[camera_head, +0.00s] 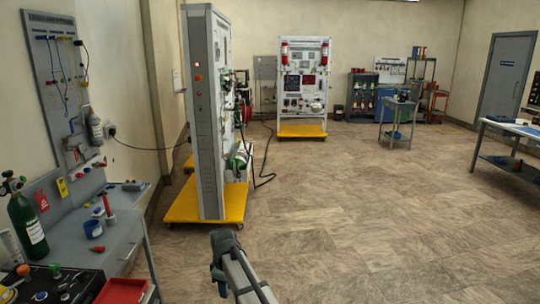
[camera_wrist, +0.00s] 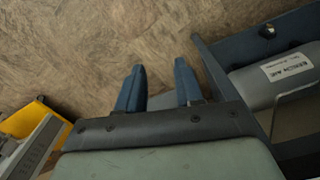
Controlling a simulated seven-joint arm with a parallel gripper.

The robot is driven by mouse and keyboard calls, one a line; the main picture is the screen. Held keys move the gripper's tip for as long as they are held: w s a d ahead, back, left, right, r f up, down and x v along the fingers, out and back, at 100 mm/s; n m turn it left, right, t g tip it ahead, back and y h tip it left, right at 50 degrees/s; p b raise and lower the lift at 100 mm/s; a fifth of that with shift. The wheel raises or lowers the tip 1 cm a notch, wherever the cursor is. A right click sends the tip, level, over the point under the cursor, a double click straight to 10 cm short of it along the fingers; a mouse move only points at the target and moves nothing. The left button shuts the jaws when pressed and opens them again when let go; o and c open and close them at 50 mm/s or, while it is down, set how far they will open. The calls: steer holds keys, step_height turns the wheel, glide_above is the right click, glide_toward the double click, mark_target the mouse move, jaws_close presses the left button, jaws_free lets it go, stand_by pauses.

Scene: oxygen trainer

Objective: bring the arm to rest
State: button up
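My gripper (camera_wrist: 160,88) shows in the wrist view with its two blue fingers apart. Nothing is between them, and bare floor lies beyond the tips. In the head view part of my arm (camera_head: 243,276) rises from the bottom edge over open floor. The fingers cannot be made out clearly there.
In the wrist view, a grey cylinder (camera_wrist: 277,76) with a white label lies in a blue-grey frame (camera_wrist: 228,50) close on the right. A yellow base (camera_wrist: 26,118) is at left. In the head view, a workbench (camera_head: 122,228) stands left and a tall panel (camera_head: 204,120) ahead.

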steer(key=s+d+f+m, duration=0.5)
steer(key=s+d, duration=0.1)
steer(key=d, duration=0.5)
steer(key=s+d+f+m, duration=0.5)
steer(key=d, duration=0.6)
steer(key=s+d+f+m, duration=0.5)
steer(key=s+d+f, duration=0.1)
steer(key=d, duration=0.4)
steer(key=s+f+g, duration=0.3)
steer(key=s+f, duration=0.7)
steer(key=s, duration=0.4)
steer(key=s+f+g, duration=0.3)
steer(key=s+f, duration=0.7)
steer(key=s, duration=0.5)
steer(key=shift+s+g, duration=0.15)
steer(key=shift+g, duration=0.25)
steer(key=shift+o, duration=0.2)
